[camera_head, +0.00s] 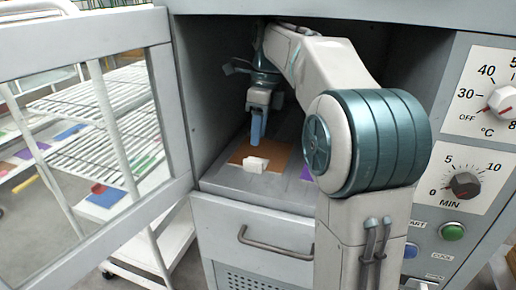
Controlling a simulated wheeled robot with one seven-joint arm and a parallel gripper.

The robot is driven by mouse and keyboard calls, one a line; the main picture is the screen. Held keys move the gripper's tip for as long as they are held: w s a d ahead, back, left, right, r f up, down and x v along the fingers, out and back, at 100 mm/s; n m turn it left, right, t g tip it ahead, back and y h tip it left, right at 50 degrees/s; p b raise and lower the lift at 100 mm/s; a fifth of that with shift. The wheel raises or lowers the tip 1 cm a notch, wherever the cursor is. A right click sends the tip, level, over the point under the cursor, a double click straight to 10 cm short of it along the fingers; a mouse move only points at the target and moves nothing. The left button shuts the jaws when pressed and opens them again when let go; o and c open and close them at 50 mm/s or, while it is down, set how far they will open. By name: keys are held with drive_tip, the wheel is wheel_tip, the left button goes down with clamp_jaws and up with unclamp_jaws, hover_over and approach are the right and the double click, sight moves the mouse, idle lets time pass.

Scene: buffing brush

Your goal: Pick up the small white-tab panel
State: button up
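Inside the open grey cabinet, a brown-orange flat panel (238,154) lies on the floor of the chamber. A small white block-like tab (256,164) sits at its front edge; I cannot tell whether the two are joined. My gripper (257,140) points down inside the chamber, above the panel and just behind the white tab in the picture. Its blue fingers appear as one narrow strip, so their gap cannot be judged. Nothing is visibly held. Whether the fingertips touch the panel cannot be told.
A purple panel (306,173) shows partly behind my arm. The cabinet door (85,50) stands open at left, with a wire rack cart (100,150) behind its window. The control panel with knobs (465,185) is at right; a drawer handle (275,245) sits below.

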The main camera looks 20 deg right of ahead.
sight(255, 161)
drive_tip(key=f+b, duration=0.1)
drive_tip(key=f, duration=0.1)
drive_tip(key=f+b, duration=0.1)
drive_tip(key=f, duration=0.2)
drive_tip(key=a+f+b, duration=0.1)
drive_tip(key=f, duration=0.1)
drive_tip(key=shift+s+f, duration=0.15)
drive_tip(key=shift+s, duration=0.15)
clamp_jaws()
